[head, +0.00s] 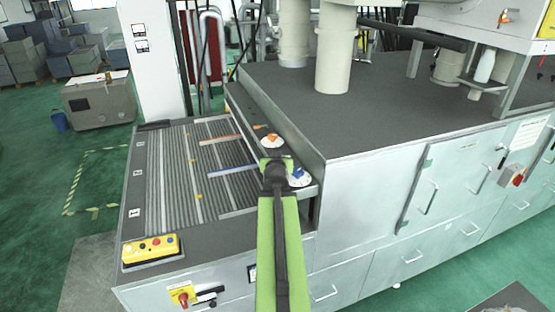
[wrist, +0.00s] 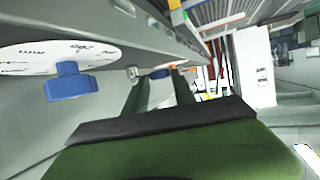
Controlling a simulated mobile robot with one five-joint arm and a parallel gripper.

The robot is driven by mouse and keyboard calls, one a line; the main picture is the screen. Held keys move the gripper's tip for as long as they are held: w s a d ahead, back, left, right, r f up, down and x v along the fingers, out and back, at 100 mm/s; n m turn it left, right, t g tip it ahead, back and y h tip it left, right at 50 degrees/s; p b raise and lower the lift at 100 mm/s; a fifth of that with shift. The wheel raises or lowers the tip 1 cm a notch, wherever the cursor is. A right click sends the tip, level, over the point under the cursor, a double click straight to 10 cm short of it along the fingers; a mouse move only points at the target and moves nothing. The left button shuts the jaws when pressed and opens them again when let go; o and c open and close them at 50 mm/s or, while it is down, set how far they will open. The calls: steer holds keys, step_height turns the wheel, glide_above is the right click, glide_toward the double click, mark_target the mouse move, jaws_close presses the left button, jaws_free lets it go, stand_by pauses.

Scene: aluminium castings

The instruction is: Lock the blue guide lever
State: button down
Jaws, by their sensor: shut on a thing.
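The blue guide lever (head: 298,172) stands on a white round dial (head: 300,181) at the machine's near corner. In the wrist view its blue hub (wrist: 71,82) shows large at left on the white dial (wrist: 45,54). My gripper (head: 273,163) is just left of the dial. In the wrist view its two dark green fingers (wrist: 160,78) point forward, with a small blue piece between their tips. They are shut on this blue piece, which appears to be the lever's end; the link to the hub is not clear. The fingertips partly hide it.
An orange lever (head: 271,139) on a second white dial lies just behind. A ribbed conveyor bed (head: 172,170) with blue and orange guide bars is to the left. The tall grey housing (head: 300,130) rises close on the right. A yellow button box (head: 150,250) sits at the front left.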

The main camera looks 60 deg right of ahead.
steer(key=shift+d, duration=0.1)
steer(key=c, duration=1)
jaws_free()
steer(key=shift+s+d, duration=0.1)
